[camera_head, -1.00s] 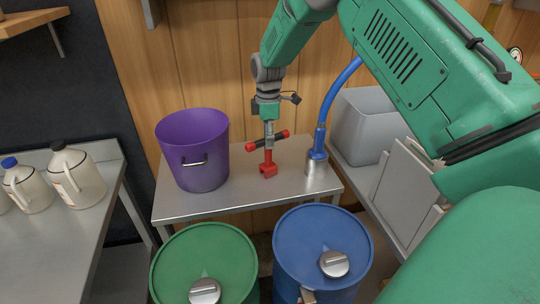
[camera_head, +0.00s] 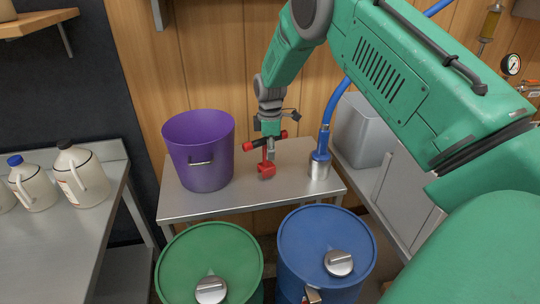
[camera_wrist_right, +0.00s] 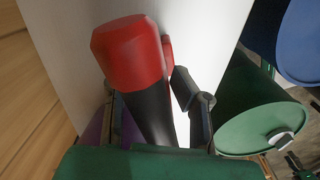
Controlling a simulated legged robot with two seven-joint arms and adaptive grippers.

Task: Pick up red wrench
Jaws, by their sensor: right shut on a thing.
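The red wrench (camera_head: 266,170) is upright over the metal table, between the purple bucket and the blue hose. It has a red lower end and stem, and a black crossbar with red tips. My right gripper (camera_head: 268,144) comes down from above and is shut on it near the crossbar, hiding part of it. I cannot tell whether its lower end touches the tabletop. In the right wrist view, a red crossbar tip (camera_wrist_right: 130,52) and the black bar fill the space by the fingers (camera_wrist_right: 155,120). My left gripper is not in view.
The purple bucket (camera_head: 200,150) stands close on the left. A blue hose with a metal end (camera_head: 319,168) stands on the right. Green (camera_head: 210,250) and blue (camera_head: 325,240) drums are in front of the table (camera_head: 225,204). Jugs (camera_head: 80,178) stand on the left counter.

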